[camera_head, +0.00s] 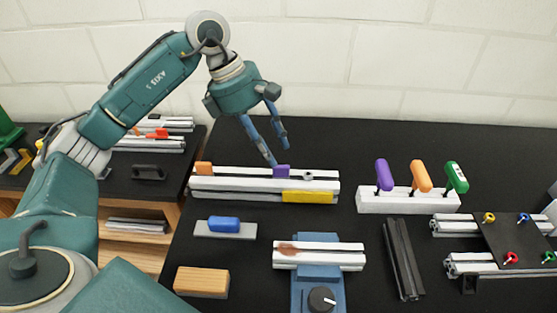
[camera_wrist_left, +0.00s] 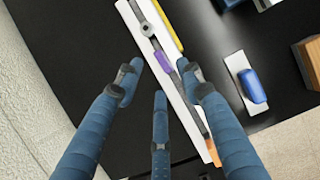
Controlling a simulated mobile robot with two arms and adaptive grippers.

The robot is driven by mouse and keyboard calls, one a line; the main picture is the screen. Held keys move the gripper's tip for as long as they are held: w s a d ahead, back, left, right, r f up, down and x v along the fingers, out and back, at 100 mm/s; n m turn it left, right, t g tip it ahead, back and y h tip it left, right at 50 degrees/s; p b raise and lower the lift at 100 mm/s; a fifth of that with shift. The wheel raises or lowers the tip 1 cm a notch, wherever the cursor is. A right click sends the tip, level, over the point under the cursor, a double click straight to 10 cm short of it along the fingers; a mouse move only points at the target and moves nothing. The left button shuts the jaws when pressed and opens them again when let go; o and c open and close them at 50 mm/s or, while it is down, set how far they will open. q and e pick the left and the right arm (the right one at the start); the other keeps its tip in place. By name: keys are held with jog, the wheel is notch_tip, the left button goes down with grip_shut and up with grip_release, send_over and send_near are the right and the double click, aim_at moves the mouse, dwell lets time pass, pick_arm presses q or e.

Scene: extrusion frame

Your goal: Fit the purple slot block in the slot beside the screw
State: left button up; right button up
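The small purple slot block (camera_head: 282,171) sits on the white slotted rail (camera_head: 235,180), a little left of the round grey screw (camera_head: 308,175). In the left wrist view the purple block (camera_wrist_left: 162,61) lies along the rail's dark slot with a short gap to the screw (camera_wrist_left: 147,29); how deep it sits I cannot tell. My left gripper (camera_head: 278,154) is above and behind the block, fingers pointing down. In the left wrist view its fingers (camera_wrist_left: 160,80) are spread apart, with nothing held between them. My right gripper is not in view.
An orange block (camera_head: 203,168) is at the rail's left end and a yellow piece (camera_head: 307,196) on its front side. A blue-handled block (camera_head: 224,223), a blue fixture (camera_head: 318,285) and a screwdriver rack (camera_head: 400,200) stand nearby. Black table behind the rail is clear.

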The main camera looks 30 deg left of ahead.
pick_arm(q)
jog(key=v, duration=0.5)
jog(key=shift+a+r, duration=0.1)
jog(key=shift+r, duration=0.2)
jog(key=shift+s, duration=0.1)
